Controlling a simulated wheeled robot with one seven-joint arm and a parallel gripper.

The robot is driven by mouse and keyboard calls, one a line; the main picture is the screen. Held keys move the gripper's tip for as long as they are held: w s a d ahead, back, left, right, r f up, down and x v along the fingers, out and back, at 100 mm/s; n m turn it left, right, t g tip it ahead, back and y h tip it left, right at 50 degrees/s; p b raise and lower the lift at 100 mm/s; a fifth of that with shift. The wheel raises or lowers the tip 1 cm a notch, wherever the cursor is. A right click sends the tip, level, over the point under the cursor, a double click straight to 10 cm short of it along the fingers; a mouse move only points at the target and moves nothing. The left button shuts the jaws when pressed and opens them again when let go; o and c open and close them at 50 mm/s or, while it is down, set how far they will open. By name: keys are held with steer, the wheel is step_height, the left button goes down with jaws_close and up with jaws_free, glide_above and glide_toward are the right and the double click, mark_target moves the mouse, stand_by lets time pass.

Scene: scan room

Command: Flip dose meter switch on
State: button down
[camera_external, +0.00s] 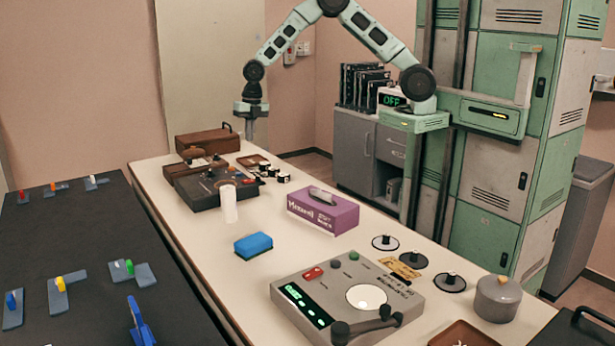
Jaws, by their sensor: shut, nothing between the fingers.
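No device is readably labelled as the dose meter, so I cannot tell which one it is. A grey console (331,289) at the table's near end has a lit green display, a red button, a white disc and a dark lever. A dark device (204,190) with knobs on top sits at the table's far end. A white box (391,98) showing a green "OFF" stands on the cabinet behind. My gripper (250,138) points down, shut and empty, above the far end of the table, behind and right of the dark device. Any switch is too small to make out.
A purple tissue box (330,213), blue sponge (253,245), white cylinder (229,204) and brown case (207,140) stand on the white table (200,256). A grey lidded pot (497,298) is at the near right. A dark table (85,222) on the left carries coloured switch-like pieces.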

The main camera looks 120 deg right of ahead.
steer(key=shift+w+a+p, duration=0.1)
steer(key=shift+w+p, duration=0.15)
steer(key=shift+p, duration=0.1)
steer(key=shift+f, duration=0.1)
steer(key=p, duration=0.6)
glide_toward(248, 181)
steer(key=f, duration=0.2)
steer(key=w+f, duration=0.1)
steer(key=f, duration=0.3)
steer(key=shift+w+d+f, duration=0.25)
steer(key=shift+d+f, duration=0.1)
steer(key=shift+d, duration=0.05)
steer(key=shift+b, duration=0.3)
